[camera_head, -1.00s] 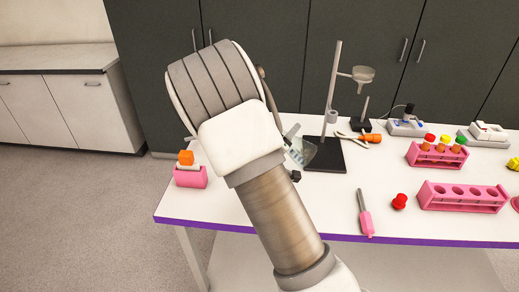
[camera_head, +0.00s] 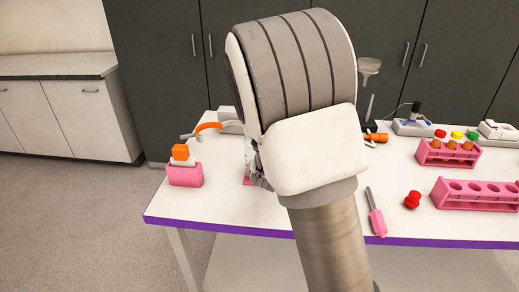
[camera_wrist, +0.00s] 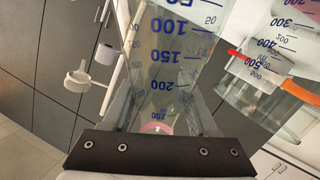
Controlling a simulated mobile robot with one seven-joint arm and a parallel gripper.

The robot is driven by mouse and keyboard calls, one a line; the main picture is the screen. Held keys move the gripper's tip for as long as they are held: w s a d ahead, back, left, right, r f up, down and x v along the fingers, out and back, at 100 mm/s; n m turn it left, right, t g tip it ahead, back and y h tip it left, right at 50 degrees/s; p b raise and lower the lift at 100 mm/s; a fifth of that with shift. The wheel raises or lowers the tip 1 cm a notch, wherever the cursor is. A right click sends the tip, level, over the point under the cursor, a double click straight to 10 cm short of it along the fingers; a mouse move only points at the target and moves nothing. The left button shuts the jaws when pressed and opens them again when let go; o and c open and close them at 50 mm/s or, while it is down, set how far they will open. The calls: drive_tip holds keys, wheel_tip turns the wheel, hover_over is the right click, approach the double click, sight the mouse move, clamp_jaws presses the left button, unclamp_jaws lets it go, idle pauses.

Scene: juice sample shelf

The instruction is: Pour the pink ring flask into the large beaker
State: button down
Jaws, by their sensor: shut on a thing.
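The clear flask (camera_wrist: 172,70) with dark blue volume marks fills the middle of the wrist view. Its pink ring (camera_wrist: 180,128) shows low in that view, close to the gripper body. My gripper (camera_wrist: 165,95) is shut on the flask, with one finger on each side. A larger clear vessel with 300 to 500 marks, apparently the large beaker (camera_wrist: 262,55), stands to the right of the flask in the wrist view, apart from the gripper. In the head view my arm hides most of the gripper and the flask, and I cannot make out the beaker. I cannot tell the flask's contents or exact tilt.
A pink holder (camera_head: 185,175) with an orange-topped item stands at the table's left. A curved orange item (camera_head: 208,127) lies behind it. At right are a pink-handled tool (camera_head: 375,215), a red piece (camera_head: 412,200) and pink racks (camera_head: 480,195). The front left table (camera_head: 205,210) is clear.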

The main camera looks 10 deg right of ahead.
drive_tip(key=shift+m, duration=0.9)
drive_tip(key=shift+s+d+f+b, duration=0.15)
drive_tip(key=shift+d+f+b, duration=0.05)
drive_tip(key=shift+f+b, duration=1.35)
drive_tip(key=shift+s+d+f+b, duration=0.1)
drive_tip(key=shift+d+f+b, duration=0.1)
drive_tip(key=shift+f+b, duration=1.3)
drive_tip(key=b, duration=0.1)
drive_tip(key=m+b, duration=0.1)
drive_tip(key=b, duration=0.1)
drive_tip(key=shift+s+d+r+y, duration=0.15)
drive_tip(key=shift+d+r+y, duration=0.1)
drive_tip(key=shift+y, duration=0.15)
drive_tip(key=shift+m+b, duration=0.3)
drive_tip(key=shift+b, duration=0.05)
drive_tip(key=shift+r+t, duration=0.1)
drive_tip(key=shift+t, duration=0.2)
drive_tip(key=shift+s, duration=0.15)
